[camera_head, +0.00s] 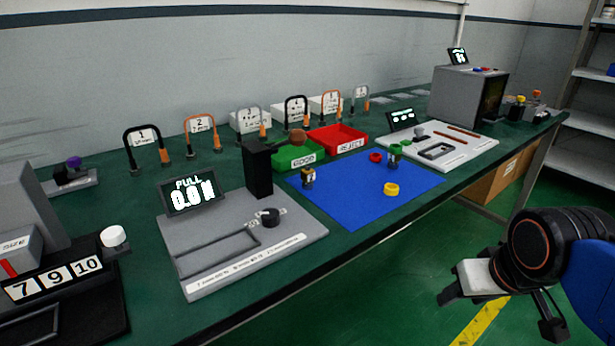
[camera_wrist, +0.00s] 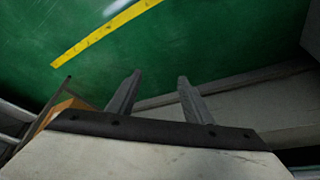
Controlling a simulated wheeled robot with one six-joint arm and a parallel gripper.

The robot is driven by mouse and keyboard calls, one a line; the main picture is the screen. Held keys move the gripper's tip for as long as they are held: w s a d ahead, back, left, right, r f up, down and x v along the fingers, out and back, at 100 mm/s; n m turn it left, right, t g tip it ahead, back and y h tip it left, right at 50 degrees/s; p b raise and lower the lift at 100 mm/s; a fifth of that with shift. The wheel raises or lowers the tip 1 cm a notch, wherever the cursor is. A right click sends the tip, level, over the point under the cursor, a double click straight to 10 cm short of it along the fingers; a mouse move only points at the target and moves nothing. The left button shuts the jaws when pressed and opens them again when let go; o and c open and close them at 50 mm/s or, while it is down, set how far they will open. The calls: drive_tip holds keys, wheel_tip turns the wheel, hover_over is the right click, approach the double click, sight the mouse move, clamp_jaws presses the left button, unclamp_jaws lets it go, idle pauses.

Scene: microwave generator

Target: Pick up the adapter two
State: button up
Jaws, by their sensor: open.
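No readable label shows which one is adapter two. My gripper (camera_head: 452,293) is at the lower right in the head view, off the table's front edge and well apart from the mat. In the wrist view my gripper (camera_wrist: 159,76) has two separated fingers, with nothing between them, over the green floor.
A green bin (camera_head: 297,157) and a red bin (camera_head: 338,139) stand behind the mat. A grey station (camera_head: 215,260) with a black post is left of it, and a white board (camera_head: 470,146) right. Looped stands (camera_head: 142,145) line the back. A shelf rack (camera_head: 590,120) stands far right.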

drive_tip(key=shift+r, duration=0.1)
wheel_tip(320, 180, up, 31)
drive_tip(key=n+g, duration=0.5)
drive_tip(key=n, duration=1.3)
hover_over(308, 168)
drive_tip(key=f, duration=1.7)
drive_tip(key=shift+w+f, duration=0.1)
drive_tip(key=shift+w, duration=0.2)
drive_tip(key=c, duration=1.1)
